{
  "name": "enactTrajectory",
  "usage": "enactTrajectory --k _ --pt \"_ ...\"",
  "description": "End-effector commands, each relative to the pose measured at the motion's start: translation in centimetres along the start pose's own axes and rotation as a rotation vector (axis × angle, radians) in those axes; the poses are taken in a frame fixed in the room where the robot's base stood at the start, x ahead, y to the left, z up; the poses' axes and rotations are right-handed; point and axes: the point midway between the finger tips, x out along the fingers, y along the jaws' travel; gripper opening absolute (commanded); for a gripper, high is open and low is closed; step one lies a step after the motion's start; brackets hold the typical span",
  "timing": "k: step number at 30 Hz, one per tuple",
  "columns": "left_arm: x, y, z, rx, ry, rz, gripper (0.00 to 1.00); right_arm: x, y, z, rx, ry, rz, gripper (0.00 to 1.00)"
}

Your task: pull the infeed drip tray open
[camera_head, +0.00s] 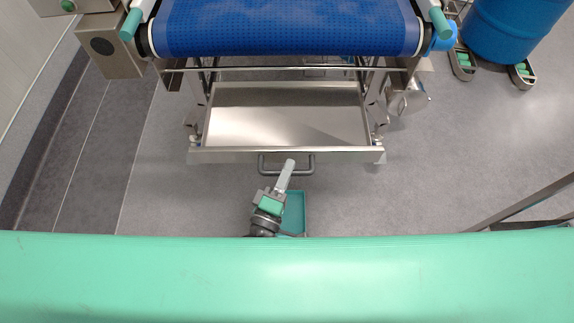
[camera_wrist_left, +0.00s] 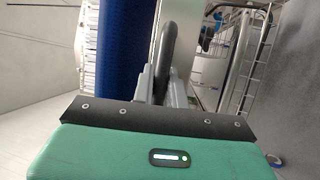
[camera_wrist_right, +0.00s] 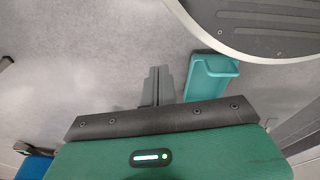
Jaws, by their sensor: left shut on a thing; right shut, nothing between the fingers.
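The infeed drip tray (camera_head: 285,126) is a shallow stainless tray under the blue conveyor belt. It stands out in front of the belt with much of its bare inside showing. Its grey bar handle (camera_head: 308,166) is on the front panel. My left gripper (camera_head: 289,165) is shut on the handle at about its middle. The left wrist view shows the dark handle bar (camera_wrist_left: 168,42) between the fingers (camera_wrist_left: 165,82). My right gripper (camera_wrist_right: 158,82) is shut and empty over grey floor in the right wrist view. It is not visible in the head view.
The blue belt (camera_head: 285,25) lies above and behind the tray. A teal open bin (camera_head: 294,212) is on the near side of the tray, and it also shows in the right wrist view (camera_wrist_right: 211,76). A blue drum (camera_head: 515,28) stands at back right.

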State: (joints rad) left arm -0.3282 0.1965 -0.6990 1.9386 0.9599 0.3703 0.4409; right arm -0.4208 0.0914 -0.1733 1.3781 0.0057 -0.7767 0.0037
Motion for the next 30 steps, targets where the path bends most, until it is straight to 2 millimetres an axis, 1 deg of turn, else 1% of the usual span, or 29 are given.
enactTrajectory --k 4,5,6,8,16,20,22,23,24,30 --pt "0.0 -0.1 0.0 0.0 -0.001 -0.002 0.0 0.0 0.0 0.0 0.0 0.0 0.0 0.0" --pt "0.0 -0.1 0.0 0.0 -0.001 -0.002 0.18 0.0 0.0 0.0 0.0 0.0 0.0 0.0" --pt "0.0 -0.1 0.0 0.0 -0.001 -0.002 0.26 0.0 0.0 0.0 -0.001 -0.001 0.0 0.0" --pt "0.0 -0.1 0.0 0.0 -0.001 -0.001 0.36 0.0 0.0 0.0 -0.001 -0.001 0.0 0.0" --pt "0.0 -0.1 0.0 0.0 0.0 -0.001 0.36 0.0 0.0 0.1 0.0 -0.002 0.0 0.0" --pt "-0.9 -0.2 0.0 0.001 -0.001 -0.002 0.36 0.1 0.0 0.1 0.0 -0.009 0.0 0.0" --pt "-2.0 -0.3 0.0 0.001 -0.002 -0.004 0.36 -0.1 0.0 -0.2 0.001 -0.01 0.0 0.0" --pt "-2.5 -0.3 0.0 0.001 -0.002 -0.003 0.36 -0.6 -0.1 -0.9 0.003 0.0 -0.002 0.0" --pt "-3.3 -0.3 0.0 0.001 -0.003 -0.004 0.36 -1.2 -0.2 -1.6 0.005 0.007 -0.004 0.0" --pt "-8.1 -0.4 0.0 0.002 -0.004 -0.005 0.36 -3.1 -0.4 -2.9 0.009 0.008 -0.007 0.0"
